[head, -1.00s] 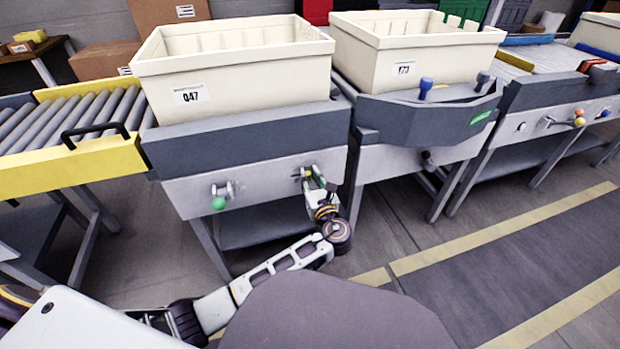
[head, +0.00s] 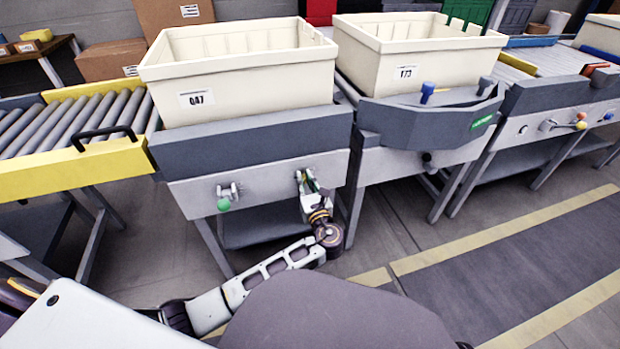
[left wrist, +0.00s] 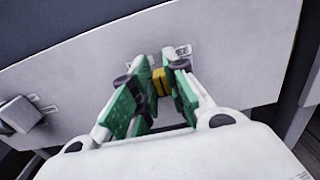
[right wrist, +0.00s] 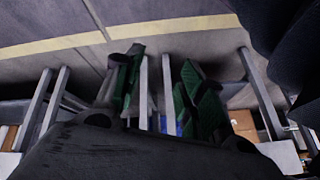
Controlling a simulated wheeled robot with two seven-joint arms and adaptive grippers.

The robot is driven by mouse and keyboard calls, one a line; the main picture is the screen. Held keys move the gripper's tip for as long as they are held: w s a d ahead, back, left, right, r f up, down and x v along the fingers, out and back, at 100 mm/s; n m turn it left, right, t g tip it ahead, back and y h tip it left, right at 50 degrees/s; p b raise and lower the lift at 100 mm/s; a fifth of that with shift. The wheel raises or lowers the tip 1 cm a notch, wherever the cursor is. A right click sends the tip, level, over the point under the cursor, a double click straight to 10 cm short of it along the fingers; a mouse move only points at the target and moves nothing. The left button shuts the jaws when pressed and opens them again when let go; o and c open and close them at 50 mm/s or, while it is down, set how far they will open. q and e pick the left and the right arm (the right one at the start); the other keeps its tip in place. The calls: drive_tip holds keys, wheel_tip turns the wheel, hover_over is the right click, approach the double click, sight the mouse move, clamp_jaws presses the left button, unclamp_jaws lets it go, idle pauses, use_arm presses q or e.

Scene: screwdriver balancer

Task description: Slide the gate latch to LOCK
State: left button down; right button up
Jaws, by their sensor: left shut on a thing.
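The latch's yellow handle (left wrist: 161,82) shows between my left fingers in the left wrist view, in front of the light grey panel (head: 262,185). My left gripper (left wrist: 157,88) is shut on this handle, one green-padded finger on each side. In the head view my left gripper (head: 308,184) is at the right part of the panel below the bin marked Q47, and its fingers mostly hide the handle. No LOCK marking can be read. My right gripper (right wrist: 160,80) is open and empty in the right wrist view, its fingers well apart.
A green-knobbed lever (head: 224,204) is on the same panel, left of my left gripper. A cream bin (head: 240,85) stands above. A yellow-edged roller conveyor (head: 75,140) is at left, and another station with a blue knob (head: 427,92) at right. The floor at right is clear.

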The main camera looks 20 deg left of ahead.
use_arm(q)
drive_tip(key=shift+s+a+p, duration=0.6)
drive_tip(key=shift+a+p, duration=0.15)
drive_tip(key=shift+a, duration=0.3)
use_arm(e)
drive_tip(key=shift+g+h, duration=0.3)
drive_tip(key=shift+g, duration=0.1)
drive_tip(key=r, duration=0.2)
drive_tip(key=d+r, duration=0.1)
drive_tip(key=r, duration=0.1)
drive_tip(key=shift+s+d+r, duration=0.15)
drive_tip(key=shift+s, duration=0.05)
use_arm(q)
drive_tip(key=c, duration=1.4)
unclamp_jaws()
drive_tip(key=shift+s+a, duration=0.1)
drive_tip(key=shift+s, duration=0.05)
drive_tip(key=shift+s+d, duration=0.1)
drive_tip(key=shift+d, duration=0.1)
drive_tip(key=shift+s+d, duration=0.35)
drive_tip(key=shift+s, duration=0.15)
drive_tip(key=shift+v, duration=2.95)
